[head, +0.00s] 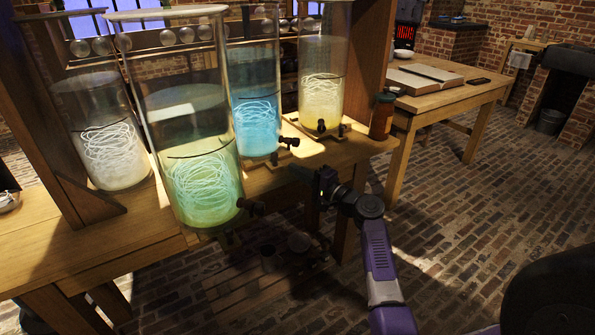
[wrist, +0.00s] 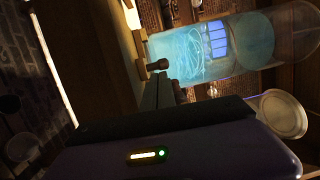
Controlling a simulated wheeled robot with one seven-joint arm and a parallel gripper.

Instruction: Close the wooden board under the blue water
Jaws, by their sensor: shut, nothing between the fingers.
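The blue water stands in a tall glass jar (head: 255,105) on the wooden bench, with a dark tap (head: 289,142) low on its right side. The wooden board under it shows only as a small light edge below the jar and tap; how far it sticks out I cannot tell. The blue jar (wrist: 195,50) also shows sideways in the wrist view, with its tap (wrist: 158,65) close to my gripper. My gripper (head: 324,182) is shut and empty, in front of the bench edge, below and right of the blue jar's tap. Its dark fingers (wrist: 160,92) reach toward the tap area in the wrist view.
A green jar (head: 200,175) stands nearest, left of the blue one. A pale jar (head: 105,145) is at left, a yellow jar (head: 322,90) behind right. A brown bottle (head: 382,115) stands at the bench's right end. The brick floor (head: 455,205) on the right is open.

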